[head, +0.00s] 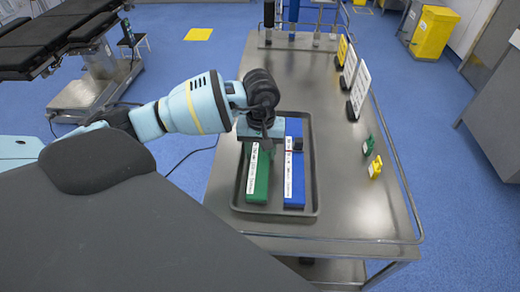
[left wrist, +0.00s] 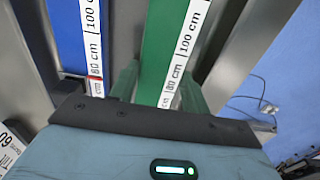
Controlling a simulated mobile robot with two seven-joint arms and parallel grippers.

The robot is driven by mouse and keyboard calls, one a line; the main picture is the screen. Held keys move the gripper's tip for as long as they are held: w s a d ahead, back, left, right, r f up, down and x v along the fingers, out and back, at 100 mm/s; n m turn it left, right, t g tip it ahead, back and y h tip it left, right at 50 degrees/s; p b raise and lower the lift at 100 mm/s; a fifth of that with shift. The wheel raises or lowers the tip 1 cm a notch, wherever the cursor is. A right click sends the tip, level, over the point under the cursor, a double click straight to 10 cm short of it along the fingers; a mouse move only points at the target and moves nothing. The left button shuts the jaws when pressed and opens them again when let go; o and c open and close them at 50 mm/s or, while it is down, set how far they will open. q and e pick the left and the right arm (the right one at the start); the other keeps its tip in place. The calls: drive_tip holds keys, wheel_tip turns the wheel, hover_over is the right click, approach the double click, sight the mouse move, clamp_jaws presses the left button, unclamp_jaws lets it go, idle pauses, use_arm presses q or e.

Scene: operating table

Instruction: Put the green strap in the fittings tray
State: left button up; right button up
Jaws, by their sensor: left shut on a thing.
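The green strap (head: 258,180) is a long flat bar with a white printed scale along it. In the head view it lies lengthwise within the outline of the dark grey tray (head: 314,185) on the cart. My left gripper (head: 266,140) is over its far part, pointing down, and is shut on it. In the left wrist view, my left gripper's fingers (left wrist: 157,90) stand on either side of the green strap (left wrist: 170,40). The fingertips are hidden in the head view. I cannot tell whether the strap touches the tray floor. My right gripper is not in view.
A blue strap (head: 294,180) lies right beside the green one in the tray. Small green (head: 369,145) and yellow (head: 375,167) pieces and several upright signs (head: 358,92) stand along the cart's right side. The cart top between is clear.

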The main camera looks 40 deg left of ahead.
sight(261, 154)
use_arm(q)
drive_tip(key=o, duration=0.6)
drive_tip(key=shift+f, duration=0.15)
drive_tip(key=o, duration=0.5)
drive_tip(key=shift+c, duration=0.2)
drive_tip(key=shift+r, duration=0.3)
wheel_tip(261, 154, up, 12)
